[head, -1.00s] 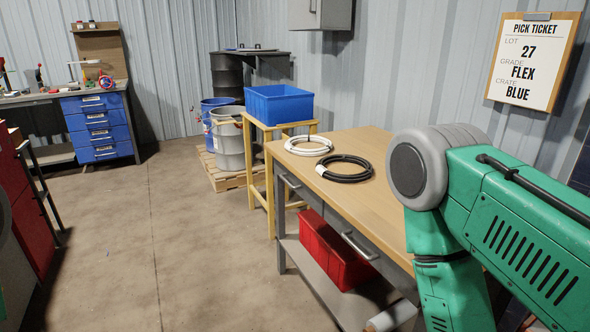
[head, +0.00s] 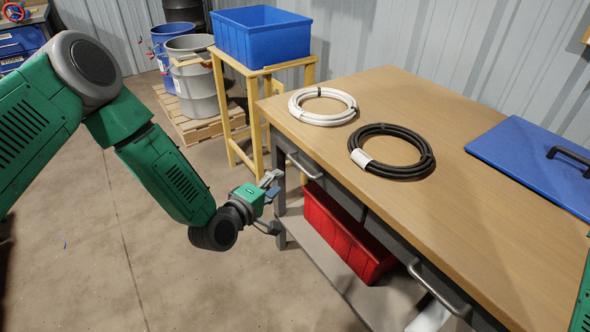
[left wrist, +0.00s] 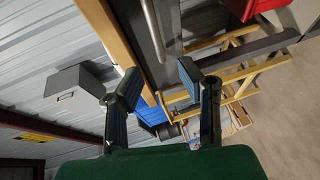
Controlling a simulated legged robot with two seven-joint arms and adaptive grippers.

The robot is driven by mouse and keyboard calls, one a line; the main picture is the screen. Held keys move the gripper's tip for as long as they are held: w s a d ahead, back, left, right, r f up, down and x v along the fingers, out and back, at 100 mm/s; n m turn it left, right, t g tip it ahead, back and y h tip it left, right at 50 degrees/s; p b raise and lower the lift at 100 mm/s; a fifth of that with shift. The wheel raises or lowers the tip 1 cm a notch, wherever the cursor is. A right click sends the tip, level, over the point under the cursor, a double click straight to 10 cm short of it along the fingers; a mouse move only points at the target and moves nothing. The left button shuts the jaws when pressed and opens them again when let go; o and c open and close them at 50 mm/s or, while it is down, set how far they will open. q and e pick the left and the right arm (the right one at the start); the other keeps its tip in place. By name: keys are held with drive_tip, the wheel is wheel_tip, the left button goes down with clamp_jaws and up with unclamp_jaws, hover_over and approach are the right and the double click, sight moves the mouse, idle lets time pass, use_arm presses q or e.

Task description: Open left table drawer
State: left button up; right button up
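The wooden-topped table (head: 470,190) has grey drawer fronts along its near side. The left drawer's bar handle (head: 303,166) is near the table's left corner, and that drawer looks closed. My left gripper (head: 273,202) is just left of this handle, below the tabletop's edge, apart from it. In the left wrist view my left gripper (left wrist: 158,82) has its fingers spread with nothing between them. The metal handle (left wrist: 153,24) lies beyond the fingertips on the grey drawer front (left wrist: 170,40). My right gripper is out of view.
A white cable coil (head: 322,118), a black coil (head: 392,170) and a blue lid (head: 535,165) lie on the tabletop. A red crate (head: 345,245) stands on the shelf below. A wooden stand with a blue crate (head: 262,40) is behind my left gripper. Another drawer handle (head: 437,290) is farther right.

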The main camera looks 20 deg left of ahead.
sight(298, 163)
use_arm(q)
drive_tip(key=x, duration=0.4)
drive_tip(key=d+b+x, duration=0.1)
drive_tip(key=x, duration=0.3)
drive_tip(key=shift+s+d+r, duration=0.2)
drive_tip(key=shift+w+f+b, duration=0.15)
drive_tip(key=shift+w, duration=0.4)
drive_tip(key=shift+w+f+b, duration=0.15)
drive_tip(key=shift+w, duration=0.35)
drive_tip(key=shift+w+a+f, duration=0.15)
drive_tip(key=shift+w+a, duration=0.1)
drive_tip(key=shift+a, duration=0.05)
drive_tip(key=shift+w+a, duration=0.2)
drive_tip(key=shift+a, duration=0.1)
drive_tip(key=shift+d, duration=0.6)
drive_tip(key=c, duration=0.6)
drive_tip(key=shift+d, duration=0.1)
clamp_jaws()
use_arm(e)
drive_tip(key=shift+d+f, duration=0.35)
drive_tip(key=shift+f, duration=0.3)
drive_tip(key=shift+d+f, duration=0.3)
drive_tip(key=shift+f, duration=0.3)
